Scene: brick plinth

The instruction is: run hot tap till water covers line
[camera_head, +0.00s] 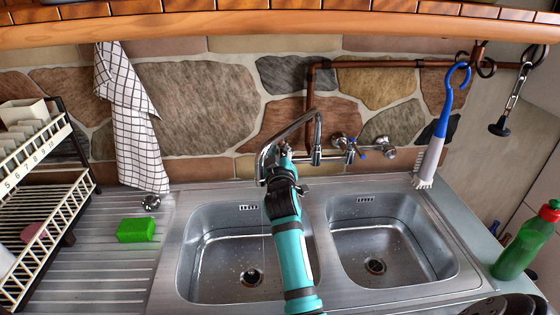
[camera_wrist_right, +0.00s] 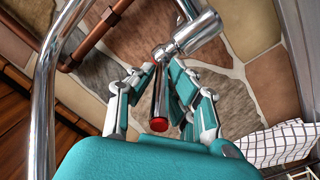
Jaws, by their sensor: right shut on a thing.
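My right gripper (camera_head: 286,152) is at the wall mixer, above the back of the left basin. In the head view the gripper and arm hide most of this lever. The curved chrome spout (camera_head: 292,129) reaches left over the left basin (camera_head: 215,262). I cannot make out a clear water stream. My left gripper is not in view.
A blue-marked tap lever (camera_head: 356,148) sits right of the mixer. The right basin (camera_head: 398,236) is empty. A green sponge (camera_head: 136,230) and dish rack (camera_head: 35,200) are left. A checked towel (camera_head: 130,120), blue brush (camera_head: 445,115) and green bottle (camera_head: 526,243) flank the sinks.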

